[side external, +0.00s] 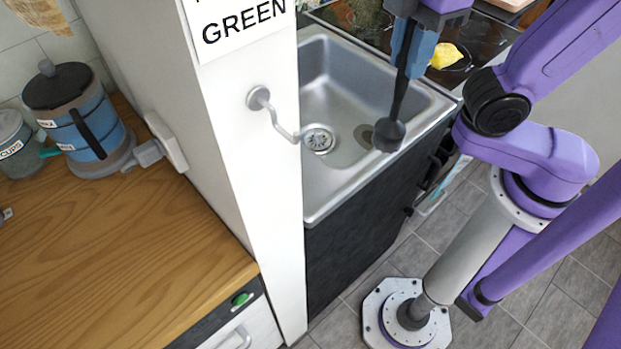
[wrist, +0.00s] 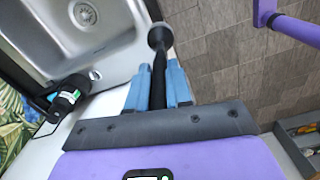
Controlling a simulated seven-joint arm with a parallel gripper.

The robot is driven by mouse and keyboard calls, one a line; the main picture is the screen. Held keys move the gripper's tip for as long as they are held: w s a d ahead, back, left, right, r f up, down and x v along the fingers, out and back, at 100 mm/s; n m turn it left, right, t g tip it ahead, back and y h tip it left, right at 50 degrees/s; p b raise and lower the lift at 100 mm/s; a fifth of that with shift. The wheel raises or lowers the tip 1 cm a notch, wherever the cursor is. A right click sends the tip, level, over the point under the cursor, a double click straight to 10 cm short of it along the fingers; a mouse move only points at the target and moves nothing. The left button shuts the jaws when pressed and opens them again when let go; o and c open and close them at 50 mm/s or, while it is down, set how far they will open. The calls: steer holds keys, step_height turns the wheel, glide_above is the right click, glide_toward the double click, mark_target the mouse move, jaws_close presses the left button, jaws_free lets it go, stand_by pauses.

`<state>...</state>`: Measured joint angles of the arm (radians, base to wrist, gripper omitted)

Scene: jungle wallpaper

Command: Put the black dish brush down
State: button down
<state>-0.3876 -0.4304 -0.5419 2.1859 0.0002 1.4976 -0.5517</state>
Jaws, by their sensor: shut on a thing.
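The black dish brush (side external: 389,131) hangs head down from my gripper (side external: 407,50), above the front rim of the sink (side external: 431,112) in the side view. Its round head is lowest and its handle runs up between the blue fingers. In the wrist view the brush (wrist: 159,40) points away from my gripper (wrist: 166,84), with its head over the sink's edge by the floor. My gripper is shut on the handle. I cannot tell whether the head touches the rim.
A wooden counter (side external: 110,255) with a blue kettle-like jug (side external: 88,125) lies left of a white partition (side external: 245,130) with a hook. A dark hob (side external: 480,50) with a yellow item (side external: 446,56) is behind. A black bottle (wrist: 68,98) stands beside the sink.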

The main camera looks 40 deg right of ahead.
steer(key=w+a+f, duration=0.8)
steer(key=w+f, duration=0.1)
steer(key=f, duration=0.3)
steer(key=shift+w+a+f+n, duration=0.15)
steer(key=shift+f+n, duration=0.05)
steer(key=shift+n, duration=0.1)
stand_by(0.3)
steer(key=shift+f, duration=0.1)
steer(key=c, duration=1)
jaws_free()
steer(key=shift+f, duration=0.1)
steer(key=shift+c, duration=0.2)
step_height(320, 180, up, 12)
steer(key=shift+r, duration=0.2)
